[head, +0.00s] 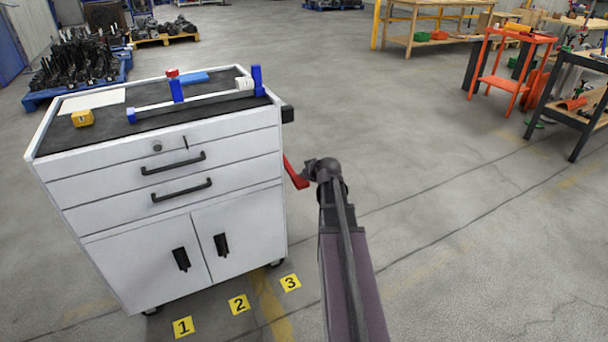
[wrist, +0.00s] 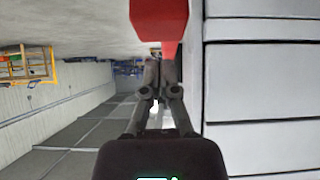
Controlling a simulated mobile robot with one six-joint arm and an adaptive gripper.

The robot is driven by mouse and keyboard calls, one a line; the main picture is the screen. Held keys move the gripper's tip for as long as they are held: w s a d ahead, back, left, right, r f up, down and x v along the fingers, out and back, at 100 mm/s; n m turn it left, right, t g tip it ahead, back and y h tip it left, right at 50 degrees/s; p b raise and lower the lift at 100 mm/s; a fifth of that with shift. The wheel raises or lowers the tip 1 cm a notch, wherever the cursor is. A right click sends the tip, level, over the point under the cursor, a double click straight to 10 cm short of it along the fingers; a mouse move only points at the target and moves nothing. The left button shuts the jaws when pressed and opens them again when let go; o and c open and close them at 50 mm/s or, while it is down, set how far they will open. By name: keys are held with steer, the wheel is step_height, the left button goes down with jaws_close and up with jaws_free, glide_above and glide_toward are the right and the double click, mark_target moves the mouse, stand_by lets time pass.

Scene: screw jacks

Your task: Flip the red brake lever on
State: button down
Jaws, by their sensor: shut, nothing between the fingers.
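The red brake lever (head: 294,173) is on the right side of the white tool cabinet in the head view and slants down to the right. In the wrist view the lever (wrist: 159,20) is a large red block at the top, with a narrower red part below it. My gripper (wrist: 159,62) is shut and empty in the wrist view, its fingertips close to the red part. I cannot tell whether they touch it. In the head view the end of my arm (head: 325,170) is just right of the lever, and the fingers are not clearly visible.
Blue posts with a bar (head: 195,104) and a yellow block (head: 82,118) are on top. Number tags (head: 239,304) lie on the floor.

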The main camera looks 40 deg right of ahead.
steer(key=d+p+v, duration=0.1)
steer(key=p+v, duration=0.4)
steer(key=v, duration=0.5)
steer(key=shift+s+a+r+p, duration=0.15)
steer(key=shift+s+a+p, duration=0.15)
steer(key=shift+a, duration=0.1)
steer(key=a+f+n+g+y, duration=0.1)
steer(key=a+f+g+y, duration=0.15)
steer(key=a, duration=0.75)
steer(key=a+f+g+y, duration=0.1)
steer(key=a+f+g, duration=0.15)
steer(key=a, duration=0.65)
steer(key=s+a+f+g+h, duration=0.2)
steer(key=s+a+g, duration=0.45)
steer(key=a, duration=0.85)
step_height(320, 180, up, 29)
steer(key=s+t+p, duration=0.1)
steer(key=s+p, duration=0.1)
steer(key=p, duration=2.7)
steer(key=shift+p, duration=0.3)
